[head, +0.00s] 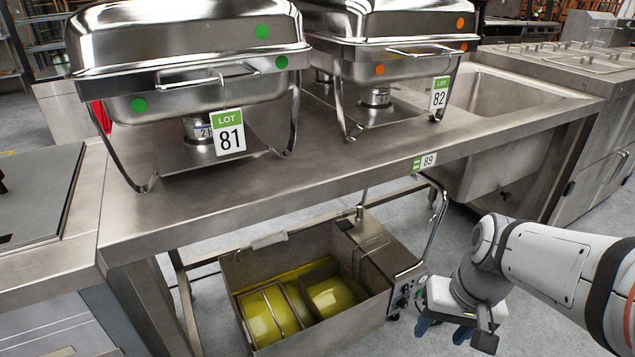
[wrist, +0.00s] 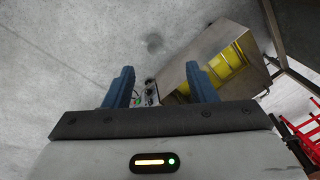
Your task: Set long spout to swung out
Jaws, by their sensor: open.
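A bent chrome tube (head: 436,222) rises at the right end of a steel tub unit under the table. It may be the long spout, but I cannot tell for sure. A shorter upright metal piece (head: 361,203) stands on the unit's top. My gripper (head: 443,330) is low, right of the unit's control panel (head: 403,294), apart from the tube. In the wrist view my gripper (wrist: 162,85) has its blue fingers apart with nothing held. The panel (wrist: 150,92) shows beyond and between them. The tube is not clear in the wrist view.
The steel tub (head: 235,290) holds yellow round forms. The steel table (head: 190,205) overhangs it, bearing two chafing dishes (head: 190,50) (head: 400,20) tagged 81 and 82. A sink basin (head: 520,95) is at right. Grey floor (head: 390,340) is free near my gripper.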

